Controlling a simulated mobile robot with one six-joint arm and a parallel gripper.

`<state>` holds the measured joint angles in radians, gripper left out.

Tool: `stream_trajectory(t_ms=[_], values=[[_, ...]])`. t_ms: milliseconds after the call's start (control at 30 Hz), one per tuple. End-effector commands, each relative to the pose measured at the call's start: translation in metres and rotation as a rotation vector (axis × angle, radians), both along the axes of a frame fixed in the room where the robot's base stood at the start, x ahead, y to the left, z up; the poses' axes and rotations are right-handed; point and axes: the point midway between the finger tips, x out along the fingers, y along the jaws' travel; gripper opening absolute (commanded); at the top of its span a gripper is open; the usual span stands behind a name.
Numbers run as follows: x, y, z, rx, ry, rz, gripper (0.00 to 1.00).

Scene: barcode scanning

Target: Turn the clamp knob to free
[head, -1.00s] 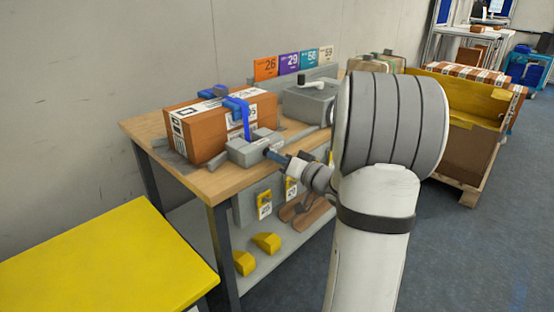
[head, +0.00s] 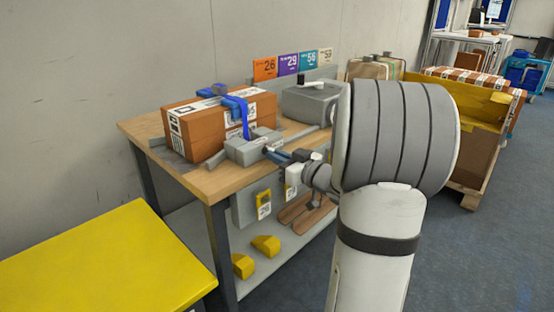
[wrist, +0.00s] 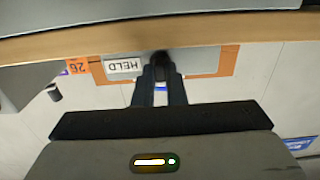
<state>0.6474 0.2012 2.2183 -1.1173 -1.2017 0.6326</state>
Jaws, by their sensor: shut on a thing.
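A brown box (head: 205,130) with white labels sits on the wooden bench, with a blue clamp arm (head: 243,112) over its top. The grey clamp body (head: 248,150) is at the box's front right side. My gripper (head: 272,153) reaches in from the right and meets the clamp body. In the wrist view, my gripper (wrist: 160,75) is shut on the dark clamp knob (wrist: 161,57), which is mostly hidden between the fingers. A white label reading HELD (wrist: 122,66) shows upside down beside the knob.
The wooden bench (head: 222,186) holds a grey device (head: 311,103) and coloured number cards (head: 288,64) at the back. A yellow table (head: 105,258) stands at front left. Yellow pieces (head: 265,244) lie on the lower shelf. A yellow-edged crate (head: 478,103) stands at right.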

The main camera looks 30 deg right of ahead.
Motion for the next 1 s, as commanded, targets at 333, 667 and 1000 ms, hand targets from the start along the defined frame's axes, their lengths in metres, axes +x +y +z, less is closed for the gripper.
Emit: stream_trajectory(t_ms=[333, 667, 1000], values=[[0.000, 0.000, 0.002, -0.013, -0.009, 0.000, 0.00], [0.000, 0.000, 0.002, -0.012, -0.008, 0.001, 0.20], [-0.020, -0.008, 0.003, -0.010, -0.005, -0.003, 0.20]])
